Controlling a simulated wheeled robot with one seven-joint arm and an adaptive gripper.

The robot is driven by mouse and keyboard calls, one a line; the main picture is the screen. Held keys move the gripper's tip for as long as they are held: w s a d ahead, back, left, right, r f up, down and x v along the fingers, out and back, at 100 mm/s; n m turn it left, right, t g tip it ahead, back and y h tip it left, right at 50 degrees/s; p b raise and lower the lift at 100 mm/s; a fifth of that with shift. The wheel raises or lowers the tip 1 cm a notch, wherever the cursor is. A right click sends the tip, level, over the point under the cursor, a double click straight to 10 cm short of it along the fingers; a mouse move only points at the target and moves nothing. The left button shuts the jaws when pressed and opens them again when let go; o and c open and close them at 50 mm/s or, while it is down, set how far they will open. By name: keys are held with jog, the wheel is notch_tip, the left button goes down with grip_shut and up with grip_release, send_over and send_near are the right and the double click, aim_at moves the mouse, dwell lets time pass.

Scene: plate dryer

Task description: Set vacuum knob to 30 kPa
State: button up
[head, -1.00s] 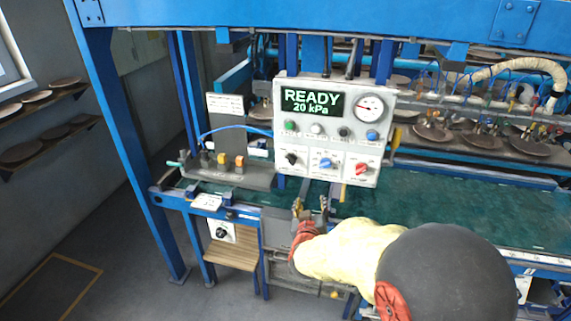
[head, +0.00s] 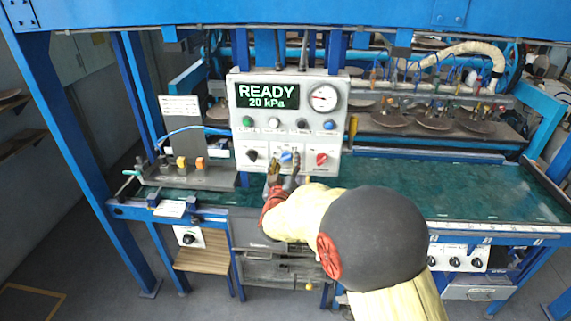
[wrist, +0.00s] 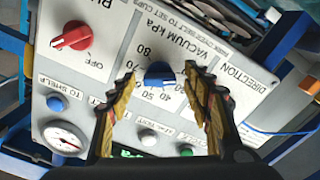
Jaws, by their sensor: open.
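The control panel (head: 235,130) stands ahead of me, its display (head: 267,96) reading READY 20 kPa. The blue vacuum knob (head: 286,156) is the middle of three lower knobs. In the wrist view the blue knob (wrist: 160,75) sits by the label VACUUM kPa, with scale numbers around it; the panel appears upside down and tilted there. My gripper (head: 284,163) is open in front of the knob. In the wrist view my gripper (wrist: 161,69) has one finger on either side of the knob. I see no clear contact. The knob's pointer is too small to read.
A red knob (head: 321,158) and a black knob (head: 251,155) flank the blue one. A round gauge (head: 323,98) and several buttons sit above. A green-topped table (head: 400,185) runs right; a small valve block (head: 180,175) stands left.

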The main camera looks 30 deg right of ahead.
jog(key=shift+c, duration=1.2)
jog(key=c, duration=0.9)
